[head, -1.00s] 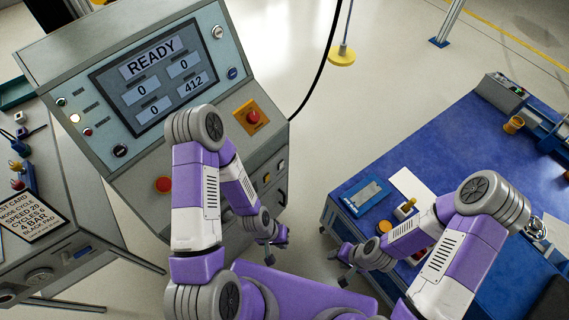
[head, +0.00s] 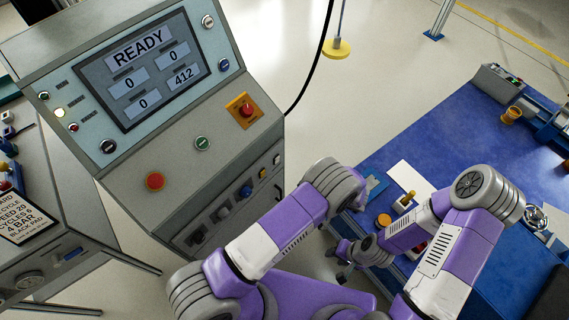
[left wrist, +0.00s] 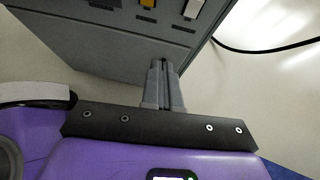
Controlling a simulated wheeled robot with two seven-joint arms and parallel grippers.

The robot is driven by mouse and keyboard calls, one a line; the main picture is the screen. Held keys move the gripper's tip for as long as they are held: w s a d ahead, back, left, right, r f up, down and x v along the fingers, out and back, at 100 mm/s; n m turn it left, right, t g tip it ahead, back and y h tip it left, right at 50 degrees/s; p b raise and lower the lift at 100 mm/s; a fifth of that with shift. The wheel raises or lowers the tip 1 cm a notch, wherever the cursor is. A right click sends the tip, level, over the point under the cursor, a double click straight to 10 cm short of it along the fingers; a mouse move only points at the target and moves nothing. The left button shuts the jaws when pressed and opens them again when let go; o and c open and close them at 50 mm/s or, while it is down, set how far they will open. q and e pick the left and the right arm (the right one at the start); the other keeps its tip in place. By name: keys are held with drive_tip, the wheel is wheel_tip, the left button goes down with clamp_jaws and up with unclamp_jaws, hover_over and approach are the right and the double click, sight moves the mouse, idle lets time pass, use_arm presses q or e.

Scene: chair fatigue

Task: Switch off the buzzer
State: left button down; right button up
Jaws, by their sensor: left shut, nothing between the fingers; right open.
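The grey console (head: 120,190) stands at left, its screen (head: 145,70) reading READY. I cannot tell which control is the buzzer's. My left gripper (left wrist: 163,85) is shut and empty, facing the console's lower front in the left wrist view; my own arm hides it in the head view. My right gripper (head: 344,262) is open, low beside the blue bench.
A side table at left carries a sign card (head: 25,215). A yellow disc on a cord (head: 337,49) and a black cable hang behind the console. Floor between console and bench is clear.

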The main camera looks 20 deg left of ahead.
use_arm(q)
drive_tip(key=w+d+r+t, duration=0.1)
drive_tip(key=w+d+r+m+t+y, duration=0.1)
drive_tip(key=shift+w+r, duration=0.15)
drive_tip(key=shift+r, duration=0.25)
drive_tip(key=b, duration=0.2)
approach(278, 160)
wheel_tip(278, 160, down, 3)
drive_tip(key=a, duration=0.2)
drive_tip(key=w+a, duration=0.1)
drive_tip(key=shift+w+a+r, duration=0.3)
drive_tip(key=shift+w+a, duration=0.05)
drive_tip(key=shift+a, duration=0.05)
drive_tip(key=shift+w+a+r, duration=0.15)
drive_tip(key=shift+w+a, duration=0.2)
drive_tip(key=shift+a, duration=0.35)
drive_tip(key=shift+b, duration=0.3)
